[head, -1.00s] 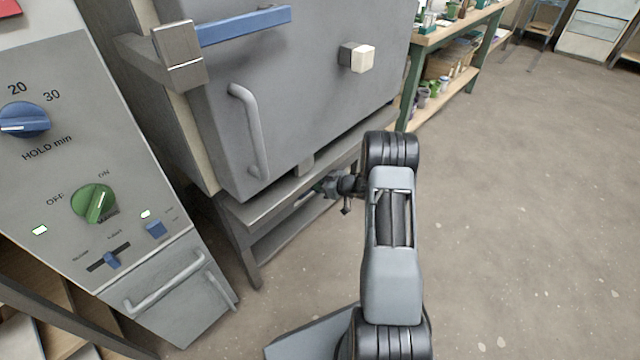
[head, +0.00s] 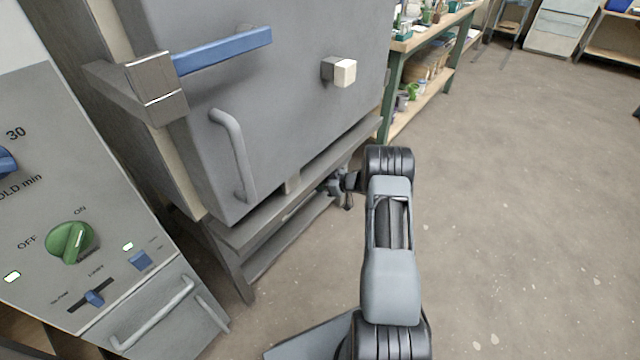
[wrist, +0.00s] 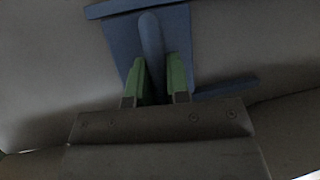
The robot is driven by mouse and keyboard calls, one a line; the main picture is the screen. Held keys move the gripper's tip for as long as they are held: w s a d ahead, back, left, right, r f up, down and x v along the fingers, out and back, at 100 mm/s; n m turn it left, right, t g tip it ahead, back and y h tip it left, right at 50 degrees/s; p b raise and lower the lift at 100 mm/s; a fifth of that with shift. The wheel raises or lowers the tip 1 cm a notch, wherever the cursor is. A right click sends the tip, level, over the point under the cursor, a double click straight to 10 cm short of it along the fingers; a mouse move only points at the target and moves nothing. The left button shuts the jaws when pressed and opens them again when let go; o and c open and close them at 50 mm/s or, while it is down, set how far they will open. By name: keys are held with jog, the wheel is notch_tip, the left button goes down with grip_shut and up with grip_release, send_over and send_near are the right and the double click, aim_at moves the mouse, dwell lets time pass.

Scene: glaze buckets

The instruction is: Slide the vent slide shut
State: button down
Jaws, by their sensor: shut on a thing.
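The vent slide (wrist: 122,36) is a blue plate with an upright blue grip (wrist: 151,42), seen close up in the wrist view. My gripper (wrist: 156,72) has green fingertips on both sides of that grip and is shut on it. In the head view my gripper (head: 336,186) is small and dark, low beside the kiln under the door's lower edge. The slide cannot be made out there. How far the opening is covered cannot be told.
The grey kiln (head: 290,100) has a blue latch bar (head: 222,50) and a pale knob (head: 344,73). A control panel (head: 70,245) stands at the left. A green-legged workbench (head: 384,95) with pots is behind. The floor (head: 530,200) to the right is clear.

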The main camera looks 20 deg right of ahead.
jog(key=c, duration=1.1)
grip_release()
jog(key=shift+a, duration=0.1)
jog(key=shift+s, duration=0.1)
jog(key=p+v, duration=0.4)
jog(key=v, duration=0.9)
jog(key=shift+s+d, duration=0.25)
jog(key=shift+d, duration=0.05)
jog(key=shift+r, duration=0.1)
